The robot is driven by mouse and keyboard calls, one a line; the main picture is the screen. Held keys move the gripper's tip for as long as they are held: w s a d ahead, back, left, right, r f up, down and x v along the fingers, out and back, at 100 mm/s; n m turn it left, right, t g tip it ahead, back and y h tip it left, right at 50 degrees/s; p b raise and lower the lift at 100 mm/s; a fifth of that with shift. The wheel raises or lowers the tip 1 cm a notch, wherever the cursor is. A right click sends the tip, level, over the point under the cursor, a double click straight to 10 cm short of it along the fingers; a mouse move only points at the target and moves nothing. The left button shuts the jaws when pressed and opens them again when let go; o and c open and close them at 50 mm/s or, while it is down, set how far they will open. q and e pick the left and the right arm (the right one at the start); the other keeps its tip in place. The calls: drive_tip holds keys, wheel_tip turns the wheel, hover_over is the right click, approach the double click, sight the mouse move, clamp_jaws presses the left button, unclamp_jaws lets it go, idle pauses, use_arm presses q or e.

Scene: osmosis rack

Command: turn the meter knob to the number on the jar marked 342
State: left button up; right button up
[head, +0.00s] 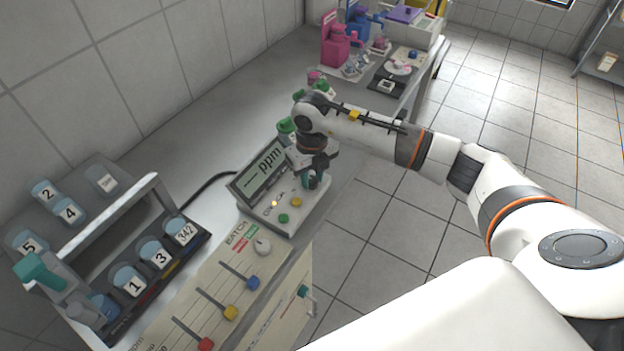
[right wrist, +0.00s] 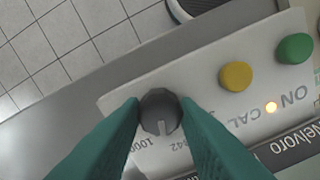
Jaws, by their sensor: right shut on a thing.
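The meter (head: 282,215) is a pale box with a tilted grey screen reading "ppm" after dashes. Its dark grey knob (right wrist: 160,108) sits between the teal fingertips of my right gripper (right wrist: 160,112). The fingers are shut on the knob from both sides. The knob's pale notch points down in the right wrist view, between the upside-down printed numbers 342 and what looks like 1000. In the head view, my right gripper (head: 312,181) covers the knob. The jar marked 342 (head: 183,231) stands at the right end of the front row in the rack. My left gripper is not in view.
Green (head: 284,218) and yellow (head: 297,202) buttons and a lit amber lamp (right wrist: 271,107) are beside the knob. A panel with red, yellow and blue sliders (head: 231,311) stands in front. Jars 1 and 3 (head: 160,257) share the rack. Pink bottles (head: 337,47) stand farther back.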

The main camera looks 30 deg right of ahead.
sight(312, 179)
drive_tip(key=shift+f+n+b, duration=0.2)
drive_tip(key=shift+n+b, duration=0.65)
drive_tip(key=shift+n, duration=0.25)
drive_tip(key=shift+r+n, duration=0.2)
drive_tip(key=shift+n, duration=0.1)
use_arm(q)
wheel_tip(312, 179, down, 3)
use_arm(e)
drive_tip(key=o, duration=1)
drive_tip(key=shift+c, duration=0.2)
drive_tip(key=shift+r, duration=0.1)
use_arm(q)
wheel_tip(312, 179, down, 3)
drive_tip(key=b, duration=0.2)
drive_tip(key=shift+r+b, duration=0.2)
drive_tip(key=shift+b, duration=0.15)
use_arm(e)
wheel_tip(312, 179, up, 12)
